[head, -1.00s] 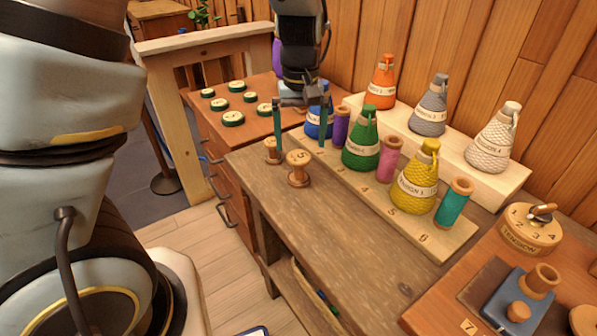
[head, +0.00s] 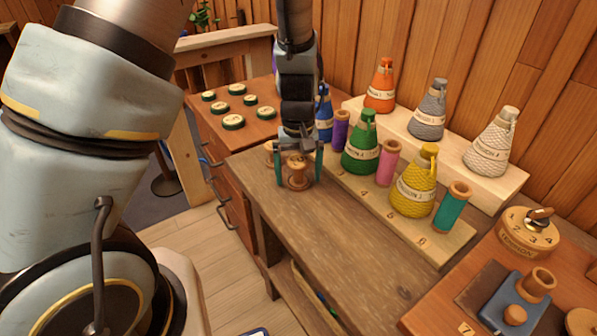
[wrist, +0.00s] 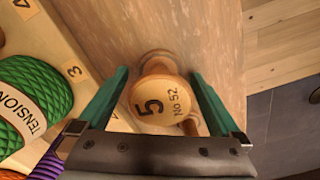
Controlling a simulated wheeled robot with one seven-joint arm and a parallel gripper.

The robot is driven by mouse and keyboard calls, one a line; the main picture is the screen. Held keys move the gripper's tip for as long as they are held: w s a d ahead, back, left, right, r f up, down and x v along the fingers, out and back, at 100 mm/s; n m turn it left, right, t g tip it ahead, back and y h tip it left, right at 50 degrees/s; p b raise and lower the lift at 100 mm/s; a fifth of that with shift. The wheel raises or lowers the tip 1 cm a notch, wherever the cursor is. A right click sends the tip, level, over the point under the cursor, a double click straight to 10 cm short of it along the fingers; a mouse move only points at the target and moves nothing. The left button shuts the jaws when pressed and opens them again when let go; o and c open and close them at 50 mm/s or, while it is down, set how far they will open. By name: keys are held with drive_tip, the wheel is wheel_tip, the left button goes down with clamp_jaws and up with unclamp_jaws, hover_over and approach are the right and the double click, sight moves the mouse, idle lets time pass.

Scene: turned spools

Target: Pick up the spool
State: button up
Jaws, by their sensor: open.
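A turned wooden spool (head: 297,172) stands upright on the wooden bench (head: 330,225). In the wrist view the spool's top (wrist: 160,101) shows "5" and "No 52". My gripper (head: 298,182) points down over it with its green fingers apart, one on each side of the spool. In the wrist view my gripper (wrist: 160,85) is open, and gaps show between each finger and the spool. A second wooden spool (head: 271,152) stands just behind and left, partly hidden by my gripper; an edge of wood shows below the top in the wrist view.
Right of the spool, a numbered board (head: 446,247) holds thread cones and coloured spools, including a green cone (head: 361,150) and a pink spool (head: 387,165). Green-rimmed discs (head: 233,122) lie on the farther cabinet top. The bench in front is clear.

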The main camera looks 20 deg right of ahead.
drive_tip(key=c, duration=1.4)
